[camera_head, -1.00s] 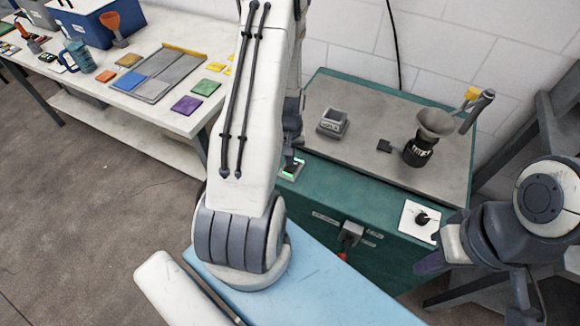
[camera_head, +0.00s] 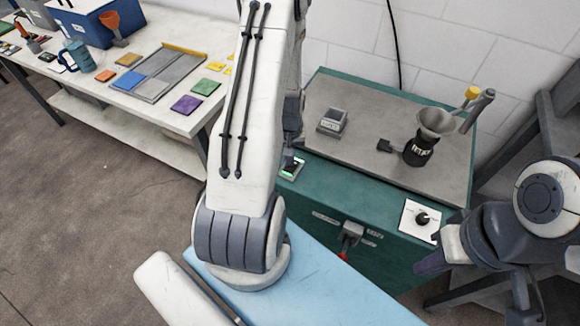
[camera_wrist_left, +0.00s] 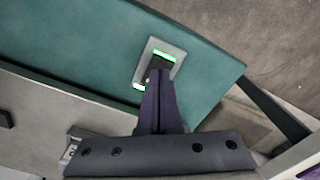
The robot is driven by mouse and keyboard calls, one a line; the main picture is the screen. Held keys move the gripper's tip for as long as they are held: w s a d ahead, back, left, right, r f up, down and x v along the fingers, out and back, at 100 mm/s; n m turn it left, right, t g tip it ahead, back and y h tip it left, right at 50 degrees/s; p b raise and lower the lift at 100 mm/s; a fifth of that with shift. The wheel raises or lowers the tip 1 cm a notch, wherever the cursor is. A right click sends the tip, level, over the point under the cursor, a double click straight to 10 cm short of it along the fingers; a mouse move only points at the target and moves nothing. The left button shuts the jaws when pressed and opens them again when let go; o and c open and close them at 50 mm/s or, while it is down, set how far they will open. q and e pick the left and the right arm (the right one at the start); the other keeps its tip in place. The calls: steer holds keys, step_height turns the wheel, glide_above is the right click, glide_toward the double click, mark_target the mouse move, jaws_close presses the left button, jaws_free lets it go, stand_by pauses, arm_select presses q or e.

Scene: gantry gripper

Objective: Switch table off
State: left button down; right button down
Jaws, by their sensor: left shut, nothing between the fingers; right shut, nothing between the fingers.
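The table is a teal cabinet (camera_head: 382,238) with a grey top (camera_head: 370,125). A switch with green lit strips (camera_head: 290,172) sits on its teal ledge, and it also shows in the left wrist view (camera_wrist_left: 163,55). My left gripper (camera_head: 290,160) is shut and empty, pointing down at the switch. Its purple fingers (camera_wrist_left: 158,78) cover part of the switch in the left wrist view; I cannot tell whether they touch it. My right gripper (camera_head: 428,264), partly hidden by its own arm, is shut and empty at the lower right, in front of the cabinet.
On the grey top are a small grey device (camera_head: 333,121) and a black container with a funnel (camera_head: 420,148). A white plate with a black knob (camera_head: 421,219) is at the ledge's right. A red-handled lever (camera_head: 349,237) is on the front. A white workbench (camera_head: 160,125) stands left.

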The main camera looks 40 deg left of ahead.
mark_target(290, 169)
arm_select(q)
steer(key=shift+f+b, duration=0.8)
steer(key=shift+f, duration=0.3)
stand_by(0.3)
steer(key=shift+r, duration=0.1)
step_height(290, 169, up, 7)
steer(key=p, duration=0.6)
stand_by(0.6)
